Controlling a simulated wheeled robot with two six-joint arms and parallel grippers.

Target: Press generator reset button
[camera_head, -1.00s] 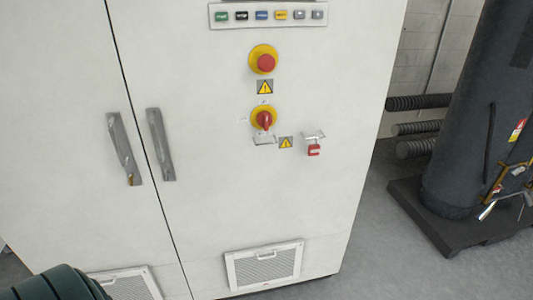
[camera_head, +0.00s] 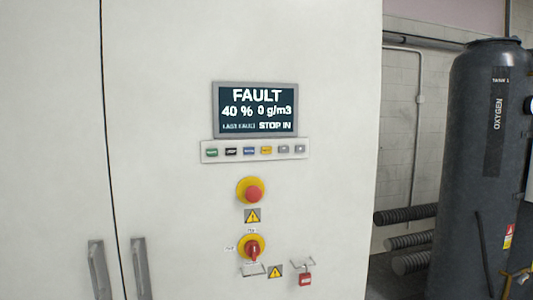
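The button strip (camera_head: 225,153) is a pale panel on the white cabinet, below a dark screen (camera_head: 255,109) that reads FAULT, 40 %, 0 g/m3 and STOP IN. It carries a green button (camera_head: 212,153), a black one (camera_head: 231,152), a blue one (camera_head: 249,151), a yellow one (camera_head: 266,150) and two grey ones (camera_head: 284,149). Their labels are too small to read, so I cannot tell which is reset. Neither of my grippers is in view.
Below the strip are a red emergency-stop knob (camera_head: 253,194), a red rotary switch (camera_head: 253,250) and a red padlock (camera_head: 305,280). Two door handles (camera_head: 100,271) are at lower left. A dark oxygen tank (camera_head: 470,190) stands at right.

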